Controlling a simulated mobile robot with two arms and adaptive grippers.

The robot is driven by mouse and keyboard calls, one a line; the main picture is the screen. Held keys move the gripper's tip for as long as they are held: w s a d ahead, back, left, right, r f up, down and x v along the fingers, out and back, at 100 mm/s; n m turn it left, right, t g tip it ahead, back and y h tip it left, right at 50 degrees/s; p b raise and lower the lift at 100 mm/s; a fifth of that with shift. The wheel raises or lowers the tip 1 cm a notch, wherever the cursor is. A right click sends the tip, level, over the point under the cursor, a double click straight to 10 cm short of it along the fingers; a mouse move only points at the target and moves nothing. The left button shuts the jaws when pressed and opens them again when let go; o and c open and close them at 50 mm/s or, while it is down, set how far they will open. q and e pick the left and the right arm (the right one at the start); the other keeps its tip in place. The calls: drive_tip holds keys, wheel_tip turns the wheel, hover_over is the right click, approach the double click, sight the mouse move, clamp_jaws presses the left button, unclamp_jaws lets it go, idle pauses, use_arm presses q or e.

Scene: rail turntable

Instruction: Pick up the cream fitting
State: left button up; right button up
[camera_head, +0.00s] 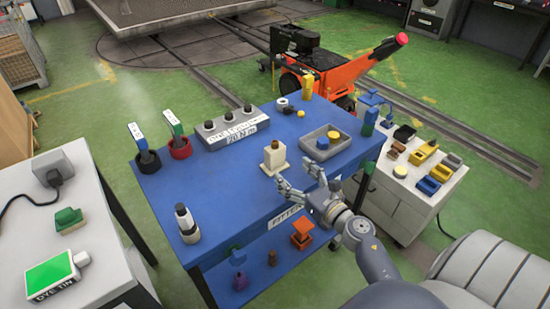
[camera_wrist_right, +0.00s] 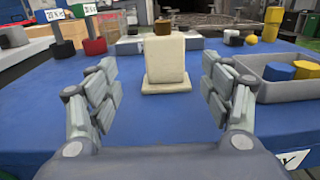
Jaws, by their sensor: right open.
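The cream fitting (camera_head: 274,158) stands upright on the blue table (camera_head: 215,180). It is a block on a wider flat base, with a small brown top. In the right wrist view the cream fitting (camera_wrist_right: 165,62) is centred ahead, between and beyond the fingertips. My right gripper (camera_head: 298,174) is open and empty, low over the table's front edge, its fingers pointing at the fitting without visible contact. Its two fingers (camera_wrist_right: 162,85) stand wide apart in the right wrist view. My left gripper is not in view.
A grey tray (camera_head: 345,143) with a blue and a yellow piece sits close right of the fitting. A grey three-knob block (camera_head: 232,128) is behind left. A black-and-white bottle (camera_head: 187,224) stands at the left front. Blue tabletop left of the fitting is clear.

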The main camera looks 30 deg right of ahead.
sight(279, 155)
drive_tip(key=w+p, duration=0.1)
drive_tip(key=w, duration=0.4)
drive_tip(key=shift+w+a, duration=0.15)
drive_tip(key=w, duration=0.1)
drive_tip(key=w+p, duration=0.1)
drive_tip(key=w, duration=0.2)
drive_tip(key=shift+w+d+r, duration=0.25)
drive_tip(key=shift+w, duration=0.05)
drive_tip(key=shift+w+f, duration=0.1)
drive_tip(key=shift+w, duration=0.25)
drive_tip(key=shift+s, duration=0.1)
drive_tip(key=c, duration=1.3)
drive_tip(key=shift+c, duration=0.4)
